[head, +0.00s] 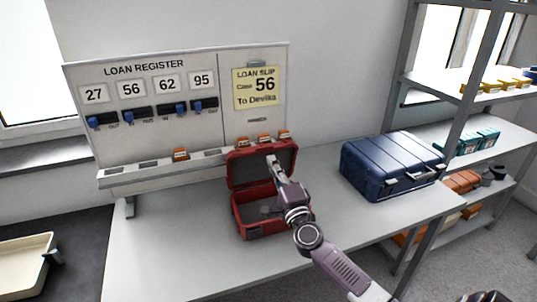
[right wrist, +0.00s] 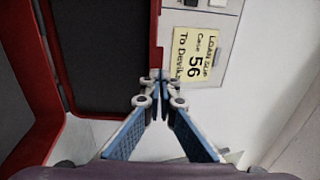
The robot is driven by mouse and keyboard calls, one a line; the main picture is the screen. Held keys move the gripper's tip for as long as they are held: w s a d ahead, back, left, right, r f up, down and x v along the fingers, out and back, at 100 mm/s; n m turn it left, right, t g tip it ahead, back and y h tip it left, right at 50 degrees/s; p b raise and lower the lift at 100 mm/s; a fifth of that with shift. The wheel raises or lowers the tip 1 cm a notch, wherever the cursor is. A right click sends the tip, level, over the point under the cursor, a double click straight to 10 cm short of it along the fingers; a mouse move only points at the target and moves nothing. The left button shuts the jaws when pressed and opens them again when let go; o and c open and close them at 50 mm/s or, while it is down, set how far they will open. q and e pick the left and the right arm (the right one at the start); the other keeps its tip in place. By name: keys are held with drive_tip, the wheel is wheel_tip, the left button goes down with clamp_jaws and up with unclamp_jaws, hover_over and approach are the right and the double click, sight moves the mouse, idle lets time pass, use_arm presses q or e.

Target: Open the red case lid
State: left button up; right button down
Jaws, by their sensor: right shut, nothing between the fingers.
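The red case (head: 262,222) stands on the grey bench. Its lid (head: 234,168) is raised and leans back, about upright, showing a dark inner lining. The lid's red rim (right wrist: 155,40) and dark lining (right wrist: 108,55) also show in the right wrist view. My right gripper (head: 272,162) is shut and empty, in front of the lid near its upper part. In the right wrist view its fingertips (right wrist: 159,78) meet beside the lid's rim; I cannot tell whether they touch it. The arm hides part of the case's right side. My left gripper is not in view.
A closed blue case (head: 392,165) stands to the right on the bench (head: 180,245). The loan register board (head: 190,100) with a yellow slip (head: 256,88) rises behind. A metal shelf (head: 470,80) stands at right, a cream tray (head: 25,265) at left.

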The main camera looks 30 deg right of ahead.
sight(265, 148)
drive_tip(key=x, duration=0.3)
drive_tip(key=shift+w, duration=0.15)
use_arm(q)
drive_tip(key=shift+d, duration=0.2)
use_arm(e)
drive_tip(key=shift+w+d+r, duration=0.1)
drive_tip(key=shift+w+d, duration=0.05)
drive_tip(key=shift+w, duration=0.2)
